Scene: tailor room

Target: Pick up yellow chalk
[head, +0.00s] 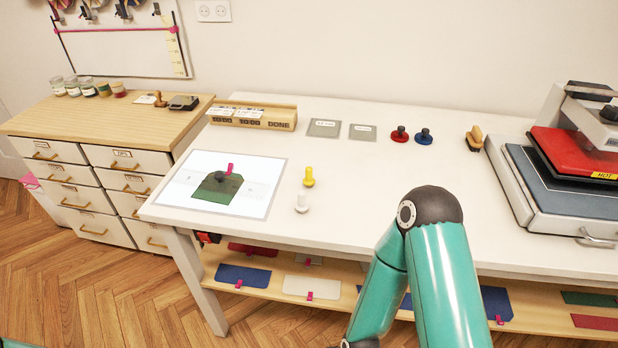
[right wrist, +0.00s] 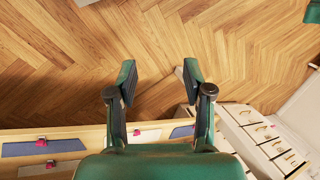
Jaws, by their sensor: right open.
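The yellow chalk (head: 309,177) stands upright on the white table, with a round knob-like base, right of the white lit panel. A similar white chalk (head: 302,203) stands just in front of it. My right arm reaches in at the lower middle of the head view, its elbow over the table's front edge; its gripper is out of that view. In the right wrist view my right gripper (right wrist: 159,82) is open and empty, with wooden floor beyond its fingers. The yellow chalk does not show there. My left gripper is not in view.
A lit panel (head: 262,199) holds a green piece with a dark weight. Red (head: 400,134) and blue (head: 424,137) knobs, grey plates and a brush (head: 474,138) stand toward the back. A heat press (head: 573,160) fills the right. A shelf (head: 264,290) with fabric pieces runs below.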

